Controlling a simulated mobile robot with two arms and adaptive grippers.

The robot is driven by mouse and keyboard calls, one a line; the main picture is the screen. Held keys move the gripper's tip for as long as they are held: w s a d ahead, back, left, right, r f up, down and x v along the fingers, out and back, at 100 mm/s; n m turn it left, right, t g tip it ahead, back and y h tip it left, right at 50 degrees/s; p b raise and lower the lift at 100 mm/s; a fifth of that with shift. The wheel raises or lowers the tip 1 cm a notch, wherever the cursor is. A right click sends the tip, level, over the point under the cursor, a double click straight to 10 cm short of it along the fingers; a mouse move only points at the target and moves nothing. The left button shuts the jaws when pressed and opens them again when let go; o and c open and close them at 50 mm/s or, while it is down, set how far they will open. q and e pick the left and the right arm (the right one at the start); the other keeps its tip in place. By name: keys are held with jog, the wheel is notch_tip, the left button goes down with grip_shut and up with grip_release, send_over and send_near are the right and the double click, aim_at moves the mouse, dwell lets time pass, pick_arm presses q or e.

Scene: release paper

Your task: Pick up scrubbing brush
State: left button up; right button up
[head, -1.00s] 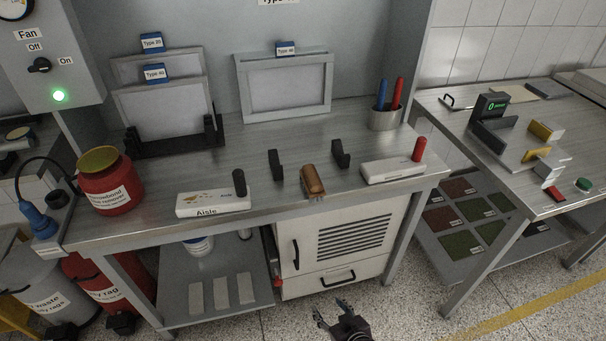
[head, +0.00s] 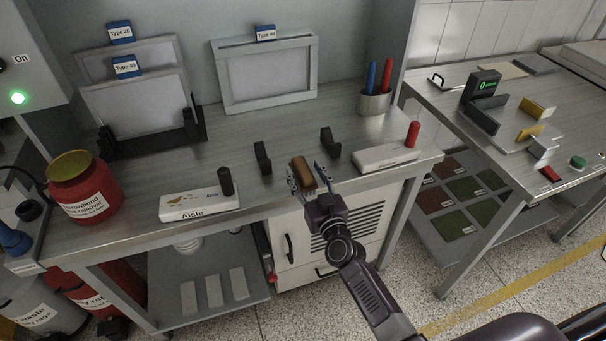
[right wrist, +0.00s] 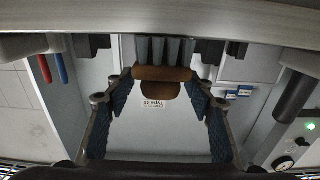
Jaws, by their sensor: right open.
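The scrubbing brush (head: 303,172) has a brown wooden handle and lies at the front edge of the metal workbench, between two black brackets. In the right wrist view, which looks upside down, its brown handle (right wrist: 160,74) and grey bristles (right wrist: 165,50) show. My right gripper (head: 308,182) is open at the bench's front edge, with its fingertips to either side of the handle's near end. In the right wrist view the open fingers (right wrist: 161,88) flank the handle, with nothing clamped. My left gripper is not in view.
Two black brackets (head: 262,158) (head: 330,142) stand close behind the brush. A white block with a black handle (head: 226,181) is to its left, and one with a red handle (head: 412,134) to its right. A red jar (head: 82,190) stands at the left.

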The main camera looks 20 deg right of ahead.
jog(key=shift+w, duration=1.1)
jog(key=c, duration=1.2)
grip_shut()
